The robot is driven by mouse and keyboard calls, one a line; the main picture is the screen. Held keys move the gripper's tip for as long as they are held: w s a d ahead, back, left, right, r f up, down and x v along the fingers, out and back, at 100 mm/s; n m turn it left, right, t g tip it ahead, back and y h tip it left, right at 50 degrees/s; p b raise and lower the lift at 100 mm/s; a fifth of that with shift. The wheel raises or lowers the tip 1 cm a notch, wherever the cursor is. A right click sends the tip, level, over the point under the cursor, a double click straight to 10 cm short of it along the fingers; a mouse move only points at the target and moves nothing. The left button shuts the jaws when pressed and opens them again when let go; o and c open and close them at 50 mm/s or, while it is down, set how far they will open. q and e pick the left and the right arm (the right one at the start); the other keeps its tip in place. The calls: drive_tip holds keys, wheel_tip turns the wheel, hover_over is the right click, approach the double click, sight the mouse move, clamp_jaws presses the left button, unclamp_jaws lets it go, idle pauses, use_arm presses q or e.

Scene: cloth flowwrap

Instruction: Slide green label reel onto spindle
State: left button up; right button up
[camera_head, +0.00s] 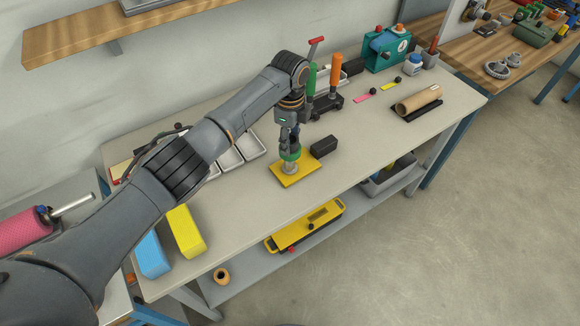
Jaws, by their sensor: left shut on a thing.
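The green label reel (290,154) is gripped at the end of my left arm, near the middle of the bench. My left gripper (290,148) points down and is shut on it. A short pale metal spindle (290,168) stands on a yellow base plate (304,175) directly below the reel. From this angle I cannot tell whether the reel is around the spindle or just above it. The gripper partly hides the reel. My right gripper is not in view.
A black block (323,147) lies right beside the yellow plate. A tool holder with green and orange handles (336,70) stands behind. Pale trays (248,147) lie left, partly behind my arm. Blue (152,256) and yellow (187,232) blocks lie front left.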

use_arm(q)
drive_tip(key=shift+f+b, duration=0.45)
drive_tip(key=shift+f, duration=0.2)
drive_tip(key=shift+f+b, duration=1.7)
drive_tip(key=shift+f, duration=0.95)
drive_tip(key=o, duration=1.2)
